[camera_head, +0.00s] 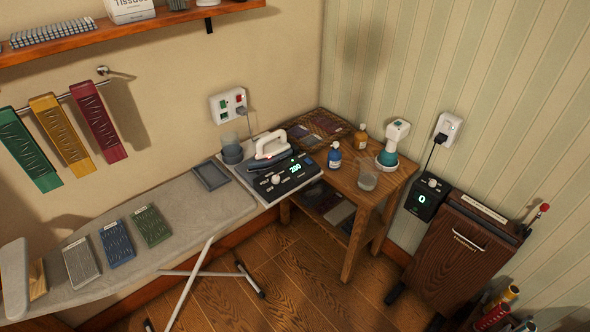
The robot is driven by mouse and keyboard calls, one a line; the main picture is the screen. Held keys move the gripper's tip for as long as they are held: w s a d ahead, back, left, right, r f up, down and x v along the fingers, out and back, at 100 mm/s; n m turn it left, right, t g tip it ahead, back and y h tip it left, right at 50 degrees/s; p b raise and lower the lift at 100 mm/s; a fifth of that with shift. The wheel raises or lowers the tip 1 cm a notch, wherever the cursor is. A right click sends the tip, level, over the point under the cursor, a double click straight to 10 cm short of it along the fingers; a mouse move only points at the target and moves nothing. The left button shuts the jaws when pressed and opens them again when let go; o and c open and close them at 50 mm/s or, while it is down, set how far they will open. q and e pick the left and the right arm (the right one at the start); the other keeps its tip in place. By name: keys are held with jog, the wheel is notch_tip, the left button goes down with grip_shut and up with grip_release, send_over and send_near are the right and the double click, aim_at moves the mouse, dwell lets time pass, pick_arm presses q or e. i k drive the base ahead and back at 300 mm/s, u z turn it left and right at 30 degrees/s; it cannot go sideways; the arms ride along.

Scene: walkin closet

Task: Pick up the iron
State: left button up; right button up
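The iron (270,149) has a white handle and a dark body. It rests on a dark control station (283,180) with a lit display reading about 200 and a white knob. The station sits at the right end of the grey ironing board (190,209), beside the wooden table. Neither of my grippers shows in the head view, and nothing is seen touching the iron.
A wooden table (350,178) holds a blue bottle (334,156), an amber bottle (361,137), a clear cup (367,178) and a white-and-teal device (388,158). A shelf (135,25) hangs above. A brown trouser-press-like unit (459,254) stands right.

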aim_at(275, 152)
jog(key=u, duration=0.05)
jog(key=k, duration=0.45)
jog(key=u, duration=0.85)
jog(key=i, duration=1.2)
jog(key=u, duration=0.05)
